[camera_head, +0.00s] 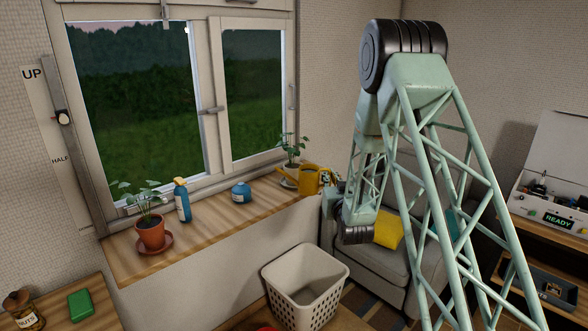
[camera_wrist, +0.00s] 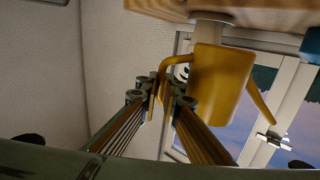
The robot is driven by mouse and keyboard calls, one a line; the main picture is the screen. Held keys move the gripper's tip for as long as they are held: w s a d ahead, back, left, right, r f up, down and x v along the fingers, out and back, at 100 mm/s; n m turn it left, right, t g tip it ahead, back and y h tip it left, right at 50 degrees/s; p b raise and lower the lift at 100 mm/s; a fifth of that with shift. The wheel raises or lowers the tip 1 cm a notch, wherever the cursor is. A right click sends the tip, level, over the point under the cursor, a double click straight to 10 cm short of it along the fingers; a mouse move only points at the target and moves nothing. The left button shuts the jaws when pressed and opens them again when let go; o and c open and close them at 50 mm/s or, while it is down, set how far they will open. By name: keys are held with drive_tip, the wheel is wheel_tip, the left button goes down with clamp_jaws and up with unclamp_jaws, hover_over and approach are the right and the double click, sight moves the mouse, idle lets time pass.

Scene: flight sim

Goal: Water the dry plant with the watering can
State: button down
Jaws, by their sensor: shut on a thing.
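The yellow watering can (camera_head: 311,180) is at the right end of the windowsill, its spout pointing left. In the wrist view, which looks upside down, the can (camera_wrist: 222,85) shows large, with a gap between its base and the sill edge. My gripper (camera_wrist: 163,93) is shut on the can's handle (camera_wrist: 164,70); in the head view it is small and partly hidden behind the can and arm. A plant in a terracotta pot (camera_head: 150,232) stands on a saucer at the sill's left. Another plant (camera_head: 291,147) stands behind the can. I cannot tell which is dry.
A blue spray bottle (camera_head: 182,200) and a round blue container (camera_head: 241,192) stand on the wooden sill (camera_head: 212,225) between the plants. The window (camera_head: 140,100) rises behind. A white basket (camera_head: 305,285) is below the sill. A grey armchair with a yellow cushion (camera_head: 387,232) is at right.

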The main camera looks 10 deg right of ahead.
drive_tip(key=w+d+f+b, duration=0.2)
drive_tip(key=w+d, duration=0.6)
drive_tip(key=w, duration=0.1)
drive_tip(key=w+d+f+b, duration=0.2)
drive_tip(key=w+d+f, duration=0.1)
drive_tip(key=w+d, duration=0.5)
drive_tip(key=shift+w+d+b, duration=0.3)
drive_tip(key=shift+w+d, duration=0.05)
drive_tip(key=shift+w, duration=0.65)
drive_tip(key=shift+r, duration=0.1)
drive_tip(key=shift+a+r+n, duration=0.5)
drive_tip(key=shift+r, duration=0.15)
drive_tip(key=shift+a+r+n, duration=0.3)
drive_tip(key=shift+r+n, duration=0.2)
drive_tip(key=shift+r, duration=0.1)
drive_tip(key=shift+a+r+n, duration=0.15)
drive_tip(key=shift+a+r, duration=0.05)
drive_tip(key=shift+r, duration=0.25)
drive_tip(key=shift+a+r+n, duration=0.15)
drive_tip(key=shift+r, duration=0.3)
drive_tip(key=shift+a+r, duration=0.15)
drive_tip(key=shift+r, duration=0.15)
drive_tip(key=shift+a+r+n, duration=0.2)
drive_tip(key=shift+r+n, duration=0.05)
drive_tip(key=shift+r, duration=0.25)
drive_tip(key=shift+a+r+n, duration=0.15)
drive_tip(key=shift+r+n, duration=0.1)
drive_tip(key=shift+r, duration=0.25)
idle(1.0)
